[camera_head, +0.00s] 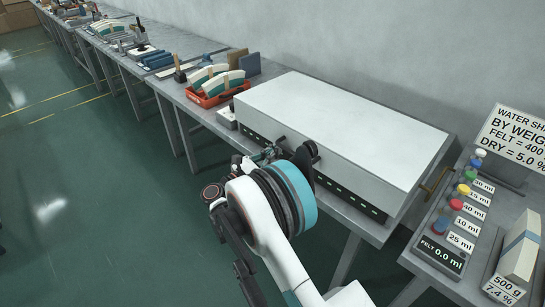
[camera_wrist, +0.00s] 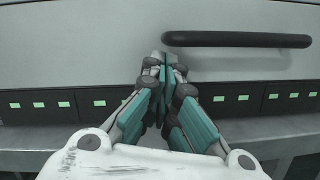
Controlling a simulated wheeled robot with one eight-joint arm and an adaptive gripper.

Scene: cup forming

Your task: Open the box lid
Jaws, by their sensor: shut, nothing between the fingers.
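The box is a long white-topped case with a closed lid (camera_head: 345,120) on the bench in the head view. Its front face (camera_wrist: 70,50) fills the upper part of the wrist view. A dark horizontal handle (camera_wrist: 237,40) is on the lid front, right of my fingertips in the wrist view. My gripper (camera_wrist: 166,62) is shut and empty, its tips at or close to the front face, just below and left of the handle's left end. I cannot tell whether they touch. In the head view my gripper (camera_head: 268,153) is at the box's front, partly hidden by my arm.
A dark strip with green lights (camera_wrist: 65,104) runs below the lid. A red tray with pads (camera_head: 213,92) stands left of the box. At right are a row of coloured-top bottles (camera_head: 464,189), a scale display (camera_head: 441,252) and a sign (camera_head: 517,140). The floor in front is clear.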

